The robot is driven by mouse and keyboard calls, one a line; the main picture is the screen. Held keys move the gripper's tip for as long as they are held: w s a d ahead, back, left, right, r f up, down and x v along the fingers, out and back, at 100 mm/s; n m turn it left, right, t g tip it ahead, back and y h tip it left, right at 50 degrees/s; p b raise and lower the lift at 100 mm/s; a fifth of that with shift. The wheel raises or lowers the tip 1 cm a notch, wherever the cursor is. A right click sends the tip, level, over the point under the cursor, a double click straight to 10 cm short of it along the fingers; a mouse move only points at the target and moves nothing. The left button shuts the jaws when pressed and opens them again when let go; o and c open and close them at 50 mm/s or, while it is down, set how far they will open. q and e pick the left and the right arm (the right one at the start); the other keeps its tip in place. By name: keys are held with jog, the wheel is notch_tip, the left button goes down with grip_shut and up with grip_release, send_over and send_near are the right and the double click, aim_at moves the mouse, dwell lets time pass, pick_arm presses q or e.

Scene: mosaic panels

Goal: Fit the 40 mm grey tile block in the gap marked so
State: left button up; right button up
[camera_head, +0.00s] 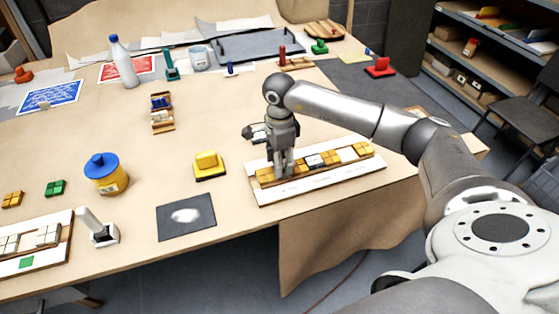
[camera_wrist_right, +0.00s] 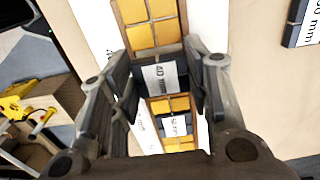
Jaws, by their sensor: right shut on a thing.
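The mosaic panel (camera_head: 325,184) lies along the table's front edge, a wooden strip of yellow tiles with a white front face. My right gripper (camera_head: 283,172) points down over its left part. In the right wrist view, the gripper (camera_wrist_right: 165,82) is shut on the grey tile block (camera_wrist_right: 160,77), whose pale face reads 40 mm. Yellow tiles (camera_wrist_right: 154,30) of the strip show on both sides of the block. I cannot tell whether the block is down in a gap or just above it. My left gripper is not in view.
A yellow block (camera_head: 208,165) and a dark mat (camera_head: 186,216) lie left of the panel. A yellow jar with a blue lid (camera_head: 104,172) and a second panel (camera_head: 52,256) are further left. A small tile rack (camera_head: 162,112) stands behind.

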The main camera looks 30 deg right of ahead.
jog(key=shift+f+b, duration=0.7)
jog(key=shift+f, duration=0.1)
jog(key=o, duration=1.1)
jog(key=shift+r, duration=0.1)
notch_tip(320, 180, up, 12)
dwell(0.3)
